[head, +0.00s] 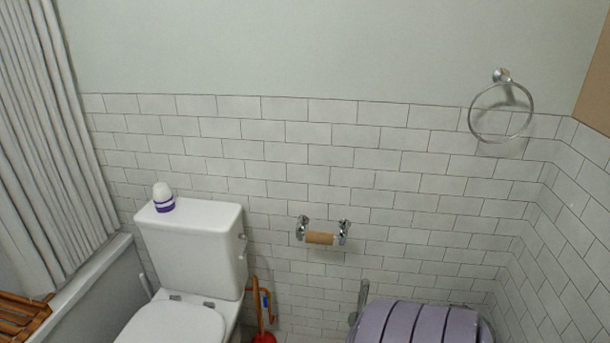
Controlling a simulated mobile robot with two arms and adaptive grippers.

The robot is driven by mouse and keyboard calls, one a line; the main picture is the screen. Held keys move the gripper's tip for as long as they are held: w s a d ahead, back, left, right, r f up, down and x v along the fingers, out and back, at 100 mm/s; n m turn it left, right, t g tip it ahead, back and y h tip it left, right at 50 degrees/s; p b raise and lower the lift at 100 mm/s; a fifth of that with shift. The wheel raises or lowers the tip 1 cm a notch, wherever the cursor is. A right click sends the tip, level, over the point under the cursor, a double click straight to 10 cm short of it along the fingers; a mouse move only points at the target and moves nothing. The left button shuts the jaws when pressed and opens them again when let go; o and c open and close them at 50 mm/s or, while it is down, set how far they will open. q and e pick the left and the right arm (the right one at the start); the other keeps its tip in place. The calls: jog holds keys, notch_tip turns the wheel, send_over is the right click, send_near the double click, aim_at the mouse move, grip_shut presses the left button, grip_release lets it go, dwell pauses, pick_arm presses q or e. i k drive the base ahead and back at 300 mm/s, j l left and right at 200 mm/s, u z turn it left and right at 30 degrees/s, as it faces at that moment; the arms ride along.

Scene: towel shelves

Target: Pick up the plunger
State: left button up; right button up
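The plunger (258,308) stands on the floor just right of the toilet, against the tiled wall. It has an orange-brown, wood-like handle and a red rubber cup at the bottom edge of the head view. The lower part of the cup is cut off by the frame. A small blue item and another orange-brown part show close beside the handle, and I cannot tell how they join. Neither of my grippers is in view.
The white toilet (190,245) is directly left of the plunger, with a white-and-purple bottle (163,197) on its tank. A lavender, dark-striped object (400,325) is to the right. An empty paper roll (319,238) hangs above. A curtain (50,130) hangs left.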

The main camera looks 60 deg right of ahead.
aim_at(262, 334)
jog(key=z, duration=1.55)
